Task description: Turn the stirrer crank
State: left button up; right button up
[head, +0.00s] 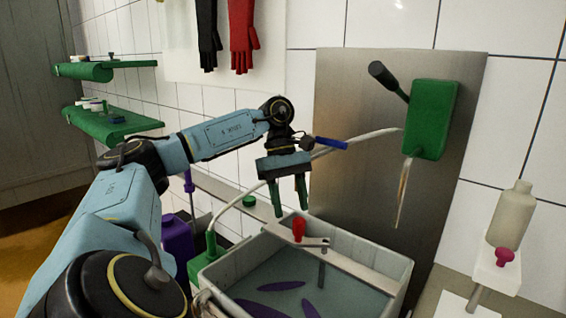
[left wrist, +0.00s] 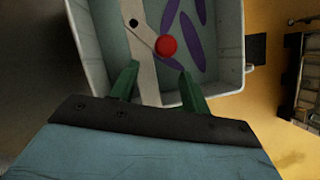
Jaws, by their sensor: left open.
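The stirrer crank has a red knob (head: 299,229) on a grey crank arm (head: 316,242) above a white bar that crosses the vat. The red knob also shows in the left wrist view (left wrist: 166,46), just beyond the fingertips. The pale vat (head: 399,283) holds greyish liquid with several purple paddle shapes (head: 281,286) in it. My left gripper (head: 288,201) points down above the vat's back left side, apart from the knob and higher than it. In the left wrist view its green fingers (left wrist: 157,82) are spread and empty. My right gripper is in neither view.
A steel panel (head: 350,150) stands behind the vat, with a green box (head: 433,118) and a black lever (head: 389,80). A hose (head: 240,205) arcs past my left gripper. A purple container (head: 177,238) stands left, a beige bottle (head: 511,215) right.

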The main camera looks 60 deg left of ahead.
pick_arm(q)
jog(key=d+p+v, duration=0.1)
jog(key=p+v, duration=0.5)
jog(key=v, duration=0.3)
jog(key=shift+w+r, duration=0.35)
jog(key=shift+r, duration=0.3)
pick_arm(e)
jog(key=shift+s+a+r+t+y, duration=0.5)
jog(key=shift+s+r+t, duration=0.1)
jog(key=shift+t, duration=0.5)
pick_arm(q)
jog(key=shift+d, duration=0.15)
